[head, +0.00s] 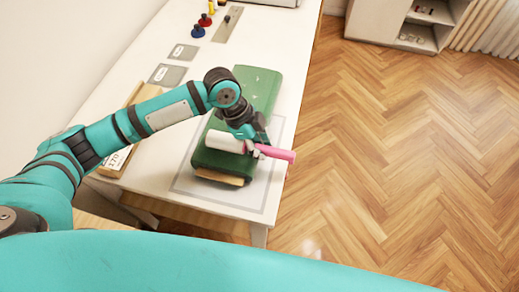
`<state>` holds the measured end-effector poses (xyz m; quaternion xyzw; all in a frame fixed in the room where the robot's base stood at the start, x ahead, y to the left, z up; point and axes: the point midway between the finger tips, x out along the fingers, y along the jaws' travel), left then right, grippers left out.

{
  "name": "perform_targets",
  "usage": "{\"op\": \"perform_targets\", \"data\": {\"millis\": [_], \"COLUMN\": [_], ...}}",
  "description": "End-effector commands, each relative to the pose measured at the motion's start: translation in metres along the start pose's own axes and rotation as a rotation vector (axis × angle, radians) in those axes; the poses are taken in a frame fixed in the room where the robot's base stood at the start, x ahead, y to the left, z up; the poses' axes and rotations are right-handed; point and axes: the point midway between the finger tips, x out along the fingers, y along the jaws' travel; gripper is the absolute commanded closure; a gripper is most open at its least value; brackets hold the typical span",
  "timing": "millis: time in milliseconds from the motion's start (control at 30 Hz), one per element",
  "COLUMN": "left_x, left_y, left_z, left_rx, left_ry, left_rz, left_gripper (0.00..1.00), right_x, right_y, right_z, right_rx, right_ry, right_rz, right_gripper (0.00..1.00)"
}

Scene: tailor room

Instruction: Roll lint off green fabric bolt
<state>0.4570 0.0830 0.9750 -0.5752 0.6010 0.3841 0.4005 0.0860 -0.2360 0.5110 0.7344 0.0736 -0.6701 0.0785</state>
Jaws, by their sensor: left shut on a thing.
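The green fabric bolt (262,84) lies lengthwise on the white table, with a tan board end (219,177) showing at its near end. White specks show on its far part. My left gripper (254,143) is over the near half of the bolt, shut on a lint roller with a white roll (226,142) and a pink handle (277,153). The roll lies across the bolt's top and appears to touch it, though the exact contact is hard to tell. The handle points right, past the bolt's side. Part of the bolt is hidden by my left arm. My right gripper is not in view.
The white table (160,201) has a grey outlined mat area (258,207) under the bolt. Grey labelled cards (167,74), spools (198,31) and a long wooden piece (145,94) lie left and behind. A shelf unit (415,39) stands far right; the wooden floor is clear.

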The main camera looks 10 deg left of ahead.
Motion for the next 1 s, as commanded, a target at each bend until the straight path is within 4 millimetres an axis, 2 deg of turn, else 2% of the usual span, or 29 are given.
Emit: {"op": "perform_targets", "data": {"millis": [300, 700, 1000], "left_x": [0.0, 0.002, 0.003], "left_y": [-0.002, -0.026, -0.03], "left_z": [-0.001, 0.0, 0.001], "left_rx": [0.001, 0.001, 0.001], "left_ry": [0.001, 0.002, 0.001], "left_rz": [0.0, 0.001, 0.002], "left_gripper": [1.0, 1.0, 1.0], "right_x": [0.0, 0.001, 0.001], "right_y": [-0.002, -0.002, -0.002], "right_z": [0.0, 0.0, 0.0], "right_rx": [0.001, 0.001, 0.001], "right_ry": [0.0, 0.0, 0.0], "right_rz": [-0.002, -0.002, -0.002], "right_gripper": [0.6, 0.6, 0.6]}}
